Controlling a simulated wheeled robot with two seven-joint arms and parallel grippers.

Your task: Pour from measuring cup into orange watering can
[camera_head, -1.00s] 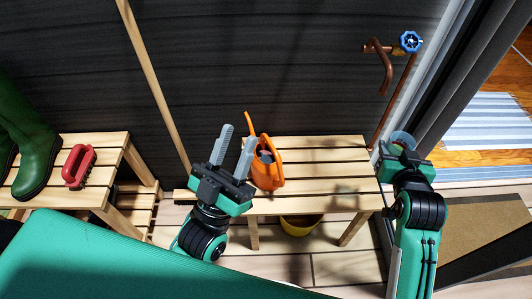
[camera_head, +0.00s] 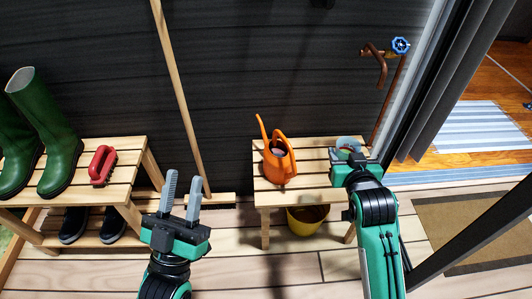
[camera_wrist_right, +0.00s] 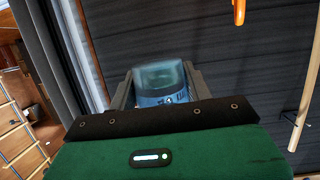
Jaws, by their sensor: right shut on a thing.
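The orange watering can (camera_head: 279,164) stands upright on the slatted wooden bench (camera_head: 312,180), its spout pointing up and left. Part of it also shows at the top edge of the right wrist view (camera_wrist_right: 239,10). My right gripper (camera_head: 347,153) is at the bench's right end, to the right of the can and apart from it. It is shut on the clear, bluish measuring cup (camera_wrist_right: 163,82), seen between the fingers in the right wrist view. The cup's contents are hard to make out. My left gripper (camera_head: 180,196) is open and empty, left of the bench.
A yellow bucket (camera_head: 305,222) sits under the bench. A second bench at left holds green boots (camera_head: 62,150) and a red brush (camera_head: 102,165), with dark shoes below. A wooden pole (camera_head: 177,95) leans on the wall. A blue-handled tap (camera_head: 400,45) is at right.

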